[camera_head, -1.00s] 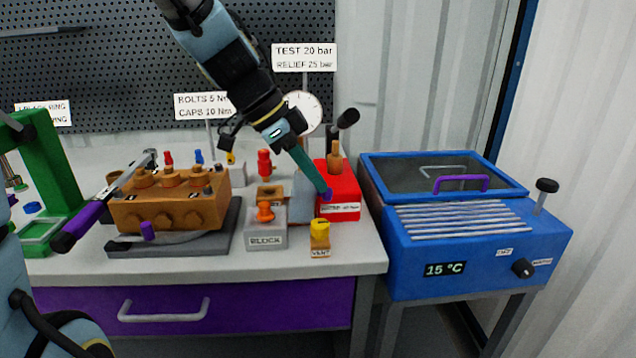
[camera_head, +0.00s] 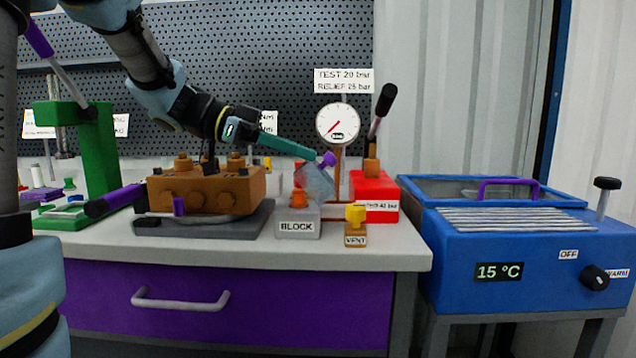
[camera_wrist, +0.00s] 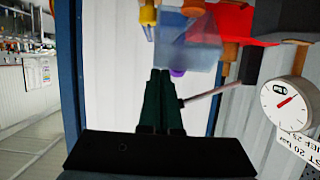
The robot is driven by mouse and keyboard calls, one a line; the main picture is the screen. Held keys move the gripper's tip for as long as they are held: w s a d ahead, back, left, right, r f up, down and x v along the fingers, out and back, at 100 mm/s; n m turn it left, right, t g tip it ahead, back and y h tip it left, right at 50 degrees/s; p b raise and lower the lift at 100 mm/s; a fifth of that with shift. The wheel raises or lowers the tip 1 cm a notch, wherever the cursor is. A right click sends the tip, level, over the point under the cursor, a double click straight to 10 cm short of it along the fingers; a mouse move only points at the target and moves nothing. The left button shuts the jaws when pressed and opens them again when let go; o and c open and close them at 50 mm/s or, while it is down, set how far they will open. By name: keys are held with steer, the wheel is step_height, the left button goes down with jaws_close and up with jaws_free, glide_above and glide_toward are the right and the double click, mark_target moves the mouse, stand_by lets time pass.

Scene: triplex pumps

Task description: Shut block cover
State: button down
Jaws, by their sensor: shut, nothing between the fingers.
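The grey block (camera_head: 297,228) labelled BLOCK stands near the bench's front edge. Its clear bluish cover (camera_head: 314,182) is tilted above and behind the block's top, partly raised. A purple knob (camera_head: 329,158) sits at the cover's upper right edge. My gripper (camera_head: 314,154) is shut and empty, its teal fingers reaching from the left to the knob. In the wrist view the shut fingertips (camera_wrist: 160,74) are beside the purple knob (camera_wrist: 178,72), below the clear cover (camera_wrist: 190,48). I cannot tell whether they touch.
A red pump box (camera_head: 374,205) with a lever stands right of the block, with a gauge (camera_head: 338,124) behind. A yellow vent valve (camera_head: 355,216) stands in front. The brown pump (camera_head: 206,190) is left, under my arm. A blue bath (camera_head: 520,240) is right of the bench.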

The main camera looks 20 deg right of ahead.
steer(key=shift+w+a+f+b, duration=0.4)
steer(key=shift+a+f+b, duration=0.45)
steer(key=shift+b, duration=0.7)
steer(key=shift+w+a+f+b, duration=0.4)
steer(key=shift+a+f+b, duration=0.45)
steer(key=shift+b, duration=0.7)
steer(key=shift+a+r, duration=0.1)
